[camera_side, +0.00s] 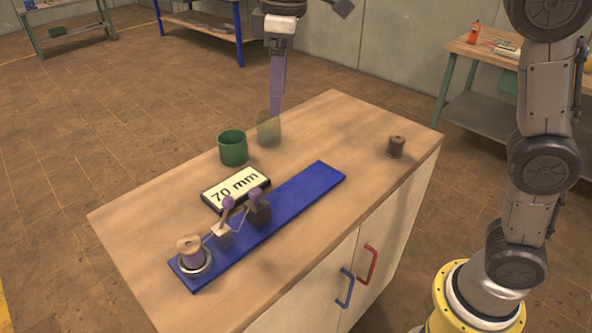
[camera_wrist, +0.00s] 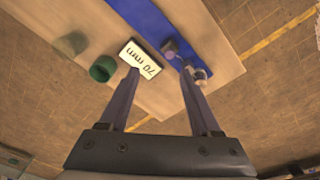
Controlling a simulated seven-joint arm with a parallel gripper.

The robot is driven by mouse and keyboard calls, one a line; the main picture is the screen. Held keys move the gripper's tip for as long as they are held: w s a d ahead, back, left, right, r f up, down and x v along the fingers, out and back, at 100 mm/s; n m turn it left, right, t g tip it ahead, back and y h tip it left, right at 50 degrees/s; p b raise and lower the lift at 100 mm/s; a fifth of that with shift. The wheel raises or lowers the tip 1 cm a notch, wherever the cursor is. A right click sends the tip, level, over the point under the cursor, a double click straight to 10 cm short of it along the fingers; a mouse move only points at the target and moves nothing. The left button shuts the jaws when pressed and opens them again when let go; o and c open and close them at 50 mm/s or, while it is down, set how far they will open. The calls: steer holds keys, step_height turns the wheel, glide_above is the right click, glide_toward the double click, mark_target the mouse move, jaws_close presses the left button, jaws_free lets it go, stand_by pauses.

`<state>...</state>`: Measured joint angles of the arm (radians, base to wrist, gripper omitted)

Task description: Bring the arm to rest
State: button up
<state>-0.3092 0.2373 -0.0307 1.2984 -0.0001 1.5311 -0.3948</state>
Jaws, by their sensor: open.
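My gripper (camera_side: 275,110) hangs fingers down over the far edge of the wooden cabinet top (camera_side: 130,225), near a see-through olive cup (camera_side: 268,128). I cannot tell whether its tip is above or behind that cup. In the wrist view, the two fingers of my gripper (camera_wrist: 160,73) are wide apart with nothing held between them. The olive cup (camera_wrist: 72,43) and a green cup (camera_wrist: 102,68) lie left of the fingers there. A "70 mm" sign (camera_wrist: 140,58) shows between the fingertips, farther below.
A blue board (camera_side: 310,185) carries a spool (camera_side: 190,250) in a ring and small blocks with purple knobs (camera_side: 228,203). A brown spool (camera_side: 397,146) stands alone at the right. The green cup (camera_side: 233,147) stands near the sign (camera_side: 235,189). The top's right part is mostly clear.

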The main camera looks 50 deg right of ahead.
steer(key=s+d+r+m+t, duration=0.2)
steer(key=s+d+m, duration=0.1)
steer(key=s+d, duration=0.9)
steer(key=s+f+m+t, duration=0.2)
steer(key=s+f+m, duration=0.3)
steer(key=s+f, duration=0.6)
step_height(320, 180, down, 2)
steer(key=shift+s+d+f, duration=0.1)
steer(key=shift+s+d, duration=0.25)
steer(key=shift+d, duration=0.05)
